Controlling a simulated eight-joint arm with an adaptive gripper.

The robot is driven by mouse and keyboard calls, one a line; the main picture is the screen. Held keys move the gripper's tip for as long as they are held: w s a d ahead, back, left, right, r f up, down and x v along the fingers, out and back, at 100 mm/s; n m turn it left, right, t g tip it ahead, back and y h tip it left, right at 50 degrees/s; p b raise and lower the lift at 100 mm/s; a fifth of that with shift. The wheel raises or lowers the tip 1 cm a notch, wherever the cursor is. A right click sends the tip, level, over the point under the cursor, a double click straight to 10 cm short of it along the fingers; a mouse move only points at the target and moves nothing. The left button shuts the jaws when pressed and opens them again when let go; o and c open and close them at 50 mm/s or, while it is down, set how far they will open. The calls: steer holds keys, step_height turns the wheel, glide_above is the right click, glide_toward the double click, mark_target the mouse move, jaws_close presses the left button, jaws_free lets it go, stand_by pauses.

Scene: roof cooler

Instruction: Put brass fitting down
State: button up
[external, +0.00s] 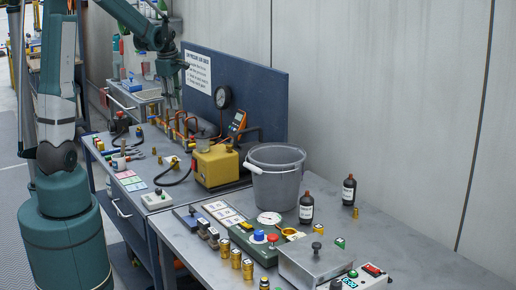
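My gripper (174,98) points down over the far bench, in front of the blue back panel. It is small in the picture, and I cannot tell whether its fingers are open or shut, or whether they hold a fitting. Small brass-coloured fittings are in several places. One group (173,162) is on the far bench, left of the yellow pump. Several brass pieces (236,258) stand at the near bench's front edge. I cannot tell which one is the task's fitting.
A grey bucket (275,180), two dark bottles (306,208) and a metal box (315,262) stand on the near bench. Its right side (420,255) has bare room.

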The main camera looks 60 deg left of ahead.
steer(key=s+d+r+m+t, duration=0.1)
steer(key=s+d+r+m, duration=0.2)
steer(key=d, duration=0.5)
steer(key=s+d+r+m+t, duration=0.1)
steer(key=d+r+m, duration=0.2)
steer(key=d+m, duration=0.3)
steer(key=s+d+r+m+t, duration=0.1)
steer(key=s+d+r+m, duration=0.15)
steer(key=d, duration=0.65)
steer(key=s+d+f+m+t+h, duration=0.1)
steer(key=s+d+m+t, duration=0.1)
steer(key=s+d+m, duration=1)
steer(key=shift+d+m+t, duration=0.3)
steer(key=shift+d+m, duration=0.15)
steer(key=shift+d, duration=1.5)
steer(key=shift+s, duration=0.1)
stand_by(2.5)
